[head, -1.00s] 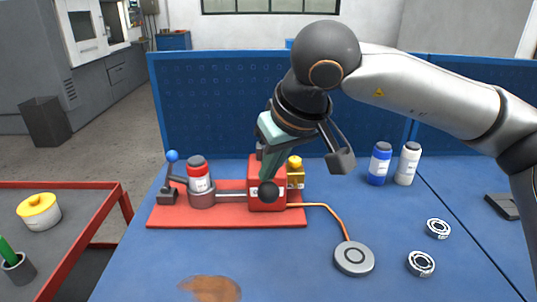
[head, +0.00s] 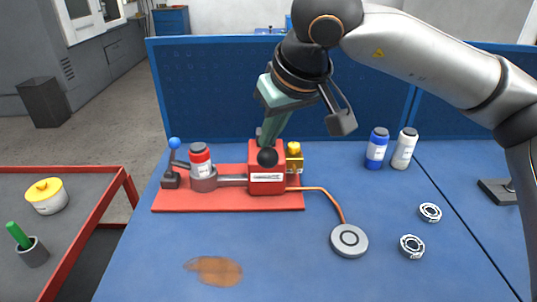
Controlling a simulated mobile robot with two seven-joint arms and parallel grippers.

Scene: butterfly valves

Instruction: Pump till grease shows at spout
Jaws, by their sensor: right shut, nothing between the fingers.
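A red pump box (head: 267,185) stands on a red base plate (head: 228,202). A black ball knob (head: 267,157) shows in front of the box, above its white label. A copper tube (head: 325,193) runs from the box to a round grey fitting (head: 349,240). No grease is visible at the tube's end, which is small in view. My left gripper is out of view.
A red-and-white canister (head: 200,162) and a blue-knobbed lever (head: 174,145) stand left of the box; a yellow part (head: 294,155) is on its right. Blue (head: 376,150) and white (head: 404,150) bottles stand behind two bearings (head: 412,246). A brown stain (head: 213,270) marks clear table in front.

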